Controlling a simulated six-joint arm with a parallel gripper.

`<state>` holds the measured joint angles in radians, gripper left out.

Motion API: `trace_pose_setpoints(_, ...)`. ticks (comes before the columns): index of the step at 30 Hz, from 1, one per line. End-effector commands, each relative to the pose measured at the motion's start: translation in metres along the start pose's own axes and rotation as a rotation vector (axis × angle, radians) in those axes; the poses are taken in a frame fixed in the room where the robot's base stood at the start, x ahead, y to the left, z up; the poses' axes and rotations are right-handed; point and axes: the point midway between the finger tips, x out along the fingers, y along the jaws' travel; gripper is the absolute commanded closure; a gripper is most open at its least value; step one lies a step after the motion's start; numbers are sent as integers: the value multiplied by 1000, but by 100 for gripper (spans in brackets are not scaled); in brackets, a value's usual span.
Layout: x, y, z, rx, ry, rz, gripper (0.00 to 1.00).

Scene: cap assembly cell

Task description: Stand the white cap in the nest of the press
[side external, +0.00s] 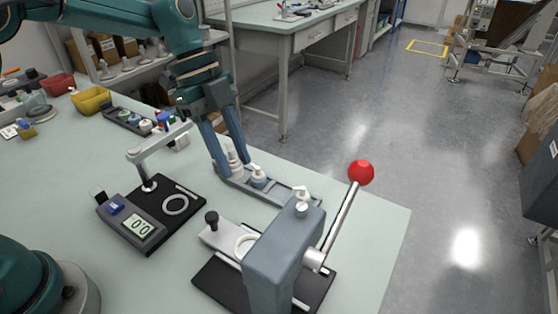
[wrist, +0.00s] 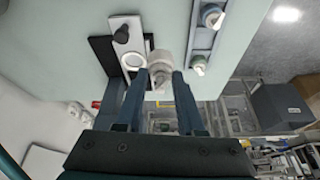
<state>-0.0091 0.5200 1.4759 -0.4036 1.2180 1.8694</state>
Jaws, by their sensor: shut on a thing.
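My gripper (side external: 225,168) points down at the far end of the grey-blue tray (side external: 278,197). Its two fingers are shut on a white cap (side external: 234,157) with a nozzle. In the wrist view the cap (wrist: 160,66) sits between the fingertips (wrist: 157,82). I cannot tell whether it is clear of the tray. The press (side external: 277,255) stands nearer, with a red-knobbed lever (side external: 361,172) raised. Its nest, a white ring (side external: 246,243) on a pale slide plate, shows partly and looks empty. The ring also shows in the wrist view (wrist: 133,60).
Other caps (side external: 258,173) (side external: 301,192) stand in the tray. A black tester with a ring (side external: 176,204) and a display (side external: 139,226) lies left of the press, under a small post arm (side external: 150,165). A dark rack (side external: 125,119) and yellow bin (side external: 91,99) are behind.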

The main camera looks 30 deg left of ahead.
Motion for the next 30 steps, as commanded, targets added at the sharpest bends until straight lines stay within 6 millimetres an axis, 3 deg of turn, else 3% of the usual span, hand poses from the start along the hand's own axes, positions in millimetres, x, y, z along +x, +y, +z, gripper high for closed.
trace_pose_setpoints(3, 14, 26, -36, 195, 10, 86, 84)
trace_pose_setpoints(10, 27, 52, -71, 342, 15, 153, 84)
trace_pose_setpoints(17, 36, 54, -73, 356, 15, 158, 84)
trace_pose_setpoints(30, 77, 54, -56, 353, 15, 158, 85)
